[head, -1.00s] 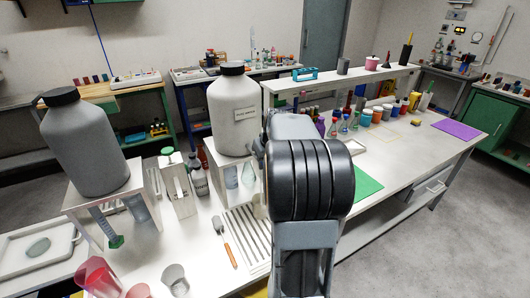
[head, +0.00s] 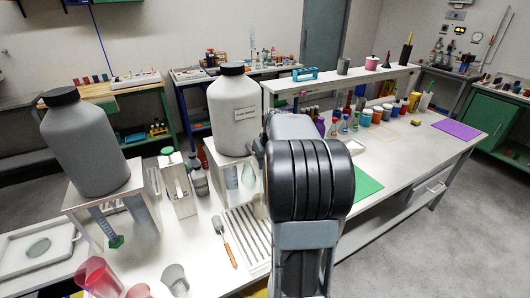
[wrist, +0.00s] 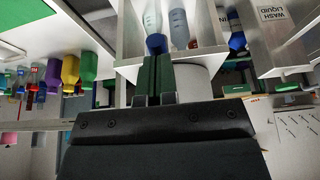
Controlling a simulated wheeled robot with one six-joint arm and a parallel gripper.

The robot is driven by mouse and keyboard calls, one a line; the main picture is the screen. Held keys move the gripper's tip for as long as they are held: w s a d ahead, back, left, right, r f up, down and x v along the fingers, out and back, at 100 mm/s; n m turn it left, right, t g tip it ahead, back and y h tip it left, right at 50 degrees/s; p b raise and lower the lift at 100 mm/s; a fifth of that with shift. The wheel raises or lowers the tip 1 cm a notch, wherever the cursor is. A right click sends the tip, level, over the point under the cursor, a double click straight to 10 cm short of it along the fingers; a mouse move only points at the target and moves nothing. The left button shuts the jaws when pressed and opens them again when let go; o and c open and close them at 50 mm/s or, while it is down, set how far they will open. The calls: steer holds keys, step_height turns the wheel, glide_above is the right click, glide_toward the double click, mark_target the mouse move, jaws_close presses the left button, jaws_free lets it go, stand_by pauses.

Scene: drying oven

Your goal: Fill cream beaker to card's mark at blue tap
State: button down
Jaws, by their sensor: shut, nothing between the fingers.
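My gripper (wrist: 157,80) is shut and empty in the wrist view, its two green-faced fingers together. A blue part (wrist: 157,43), which looks like the blue tap, shows just past the fingertips; contact cannot be told. A pale round shape (wrist: 196,79) sits beside the fingers; I cannot tell whether it is the cream beaker.
Another carboy (head: 83,145) with a green tap (head: 116,242) stands at left. A slatted rack (head: 246,236) lies beside my arm. Several bottles stand beyond it.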

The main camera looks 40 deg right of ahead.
steer(key=shift+r, duration=0.1)
stand_by(0.3)
steer(key=shift+r+p, duration=0.55)
steer(key=shift+r, duration=0.25)
steer(key=shift+r+p, duration=0.3)
step_height(320, 180, up, 4)
steer(key=p, duration=0.2)
steer(key=shift+s+r+p, duration=0.1)
steer(key=shift+r+p, duration=0.05)
steer(key=shift+p, duration=0.15)
steer(key=b+v, duration=0.1)
steer(key=v, duration=0.8)
steer(key=shift+w, duration=0.25)
